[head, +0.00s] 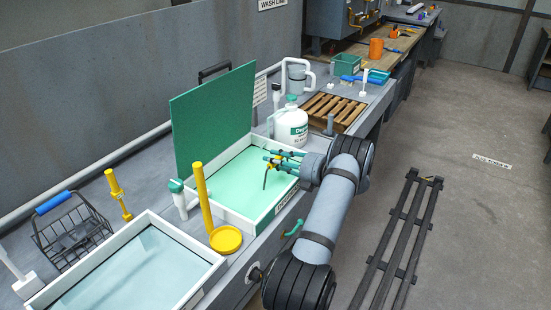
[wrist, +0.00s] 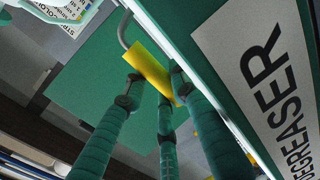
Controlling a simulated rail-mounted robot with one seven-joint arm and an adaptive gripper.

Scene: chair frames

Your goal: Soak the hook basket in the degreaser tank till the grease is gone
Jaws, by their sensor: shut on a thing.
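The degreaser tank (head: 225,213) is a white-rimmed tank of green liquid, with its green lid (head: 213,120) standing upright behind it. My gripper (head: 272,165) is over the tank's right part, its green fingers shut on a small yellow-gripped hook. In the wrist view the fingers close around the yellow grip (wrist: 150,70), and a bent grey rod (wrist: 124,28) comes out of its end. In the head view the dark rod hangs down over the green liquid; whether it touches is unclear. A dark wire basket (head: 72,232) with a blue handle stands far left, away from my gripper, with dark contents.
A tank of pale blue liquid (head: 205,272) is at the front left. A yellow post (head: 202,197) and round yellow dish (head: 226,239) stand by the degreaser tank's left edge. A white jug (head: 291,127) and wooden rack (head: 338,109) are behind. A dark slatted rack (head: 400,240) lies on the floor.

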